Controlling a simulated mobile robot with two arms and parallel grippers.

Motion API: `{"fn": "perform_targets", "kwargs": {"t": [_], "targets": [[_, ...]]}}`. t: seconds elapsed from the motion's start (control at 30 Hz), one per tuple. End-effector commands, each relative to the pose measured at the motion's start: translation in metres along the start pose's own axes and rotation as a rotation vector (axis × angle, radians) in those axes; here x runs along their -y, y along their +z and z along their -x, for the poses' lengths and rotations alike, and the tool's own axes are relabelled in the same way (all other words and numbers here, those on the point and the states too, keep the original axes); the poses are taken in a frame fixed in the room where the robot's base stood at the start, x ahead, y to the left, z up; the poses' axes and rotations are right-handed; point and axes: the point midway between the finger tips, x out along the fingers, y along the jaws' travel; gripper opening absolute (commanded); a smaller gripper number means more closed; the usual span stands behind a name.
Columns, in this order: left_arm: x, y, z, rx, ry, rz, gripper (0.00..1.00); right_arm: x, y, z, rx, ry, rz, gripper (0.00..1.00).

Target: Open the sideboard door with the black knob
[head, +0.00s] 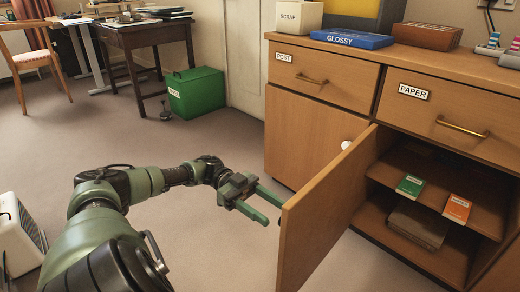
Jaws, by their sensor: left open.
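The wooden sideboard (289,137) stands at the right. Its right-hand door (325,215) stands wide open, swung out towards me, with its inner face showing. No black knob is visible; the door's outer face is turned away from me. The closed left door (298,140) has a white knob (346,144). My left gripper (275,213) is open and empty, its green fingers pointing at the outer side of the open door, close to its free edge. I cannot tell whether it touches the door. My right gripper is not in view.
The open compartment holds a green box (410,186), an orange box (457,208) and a grey flat item (418,224). Drawers marked POST (322,82) and PAPER (450,115) are shut above. A green bin (196,92) and a desk (148,36) stand behind.

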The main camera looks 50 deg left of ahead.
Motion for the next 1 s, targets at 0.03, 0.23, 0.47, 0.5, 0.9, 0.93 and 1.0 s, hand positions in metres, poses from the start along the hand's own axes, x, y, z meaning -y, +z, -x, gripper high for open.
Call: {"fn": "perform_targets", "kwargs": {"t": [0.03, 0.23, 0.47, 0.5, 0.9, 0.93, 1.0], "targets": [[0.001, -0.003, 0.009, 0.0, -0.004, -0.001, 0.51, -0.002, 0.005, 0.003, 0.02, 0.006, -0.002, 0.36], [0.001, -0.001, 0.039, 0.0, -0.002, -0.001, 0.51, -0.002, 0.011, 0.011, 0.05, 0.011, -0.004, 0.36], [0.0, 0.0, 0.054, 0.0, 0.001, 0.0, 0.51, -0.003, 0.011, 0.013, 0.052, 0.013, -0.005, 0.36], [0.0, 0.0, 0.054, 0.0, 0.001, 0.0, 0.51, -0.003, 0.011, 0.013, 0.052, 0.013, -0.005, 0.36], [0.0, 0.0, 0.055, 0.0, 0.001, 0.001, 0.51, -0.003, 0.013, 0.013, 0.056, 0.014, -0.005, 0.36], [0.0, 0.0, 0.055, 0.0, 0.001, 0.001, 0.51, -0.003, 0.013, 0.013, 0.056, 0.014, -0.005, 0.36], [0.0, 0.0, 0.055, 0.0, 0.001, 0.001, 0.51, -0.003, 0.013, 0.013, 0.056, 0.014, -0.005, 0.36]]}}
